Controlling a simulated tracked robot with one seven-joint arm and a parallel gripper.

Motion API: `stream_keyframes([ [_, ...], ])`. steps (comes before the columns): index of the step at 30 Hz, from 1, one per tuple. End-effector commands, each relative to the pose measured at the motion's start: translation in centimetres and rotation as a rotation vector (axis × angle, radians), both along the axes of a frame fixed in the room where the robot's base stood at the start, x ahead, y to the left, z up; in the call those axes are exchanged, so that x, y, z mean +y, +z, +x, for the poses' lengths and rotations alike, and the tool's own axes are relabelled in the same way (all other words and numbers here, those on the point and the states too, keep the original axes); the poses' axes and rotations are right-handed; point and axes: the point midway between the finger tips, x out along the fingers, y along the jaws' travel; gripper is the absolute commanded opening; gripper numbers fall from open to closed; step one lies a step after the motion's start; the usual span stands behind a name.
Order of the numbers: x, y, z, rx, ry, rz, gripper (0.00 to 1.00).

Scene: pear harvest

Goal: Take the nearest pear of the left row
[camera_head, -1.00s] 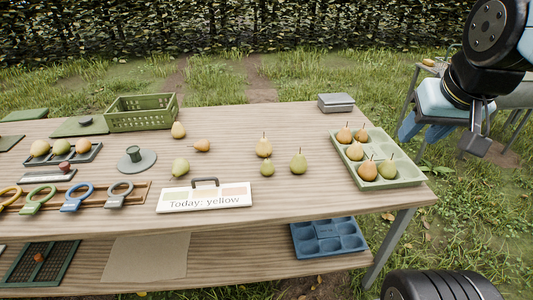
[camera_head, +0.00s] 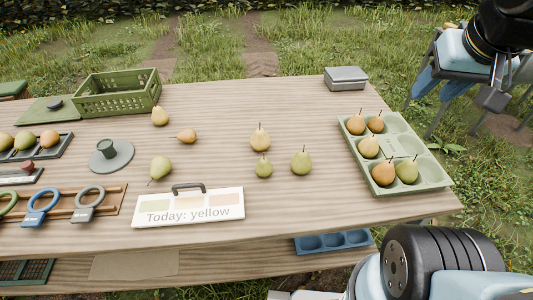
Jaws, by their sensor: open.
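A pale green tray (camera_head: 437,184) at the table's right holds several pears in its compartments. Its left row has a brown-orange pear (camera_head: 356,124) at the back, a yellow pear (camera_head: 368,147) in the middle and an orange-brown pear (camera_head: 384,172) nearest me. A brown pear (camera_head: 375,121) and a green pear (camera_head: 407,171) sit in the right row, with an empty compartment between them. My gripper (camera_head: 493,98) is at the upper right, beyond the table's right edge and well apart from the tray. It is open and empty; part of it is cut off by the frame.
Loose pears lie mid-table, including a yellow one (camera_head: 260,138) and a green one (camera_head: 301,160). A sign (camera_head: 202,207) reading "Today: yellow" stands near the front edge. A grey box (camera_head: 346,79) stands behind the tray. A green crate (camera_head: 117,94) is at back left.

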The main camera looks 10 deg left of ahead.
Motion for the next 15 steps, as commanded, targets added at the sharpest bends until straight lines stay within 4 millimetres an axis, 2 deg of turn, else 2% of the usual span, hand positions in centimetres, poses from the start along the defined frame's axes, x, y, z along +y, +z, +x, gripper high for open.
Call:
stream_keyframes([
  [2,0.0,0.0,0.0,0.0,0.0,0.0,0.43],
  [8,0.6,-0.2,0.9,0.018,0.054,-0.012,0.63],
  [15,4.4,-1.9,4.9,0.096,0.332,-0.077,0.86],
])
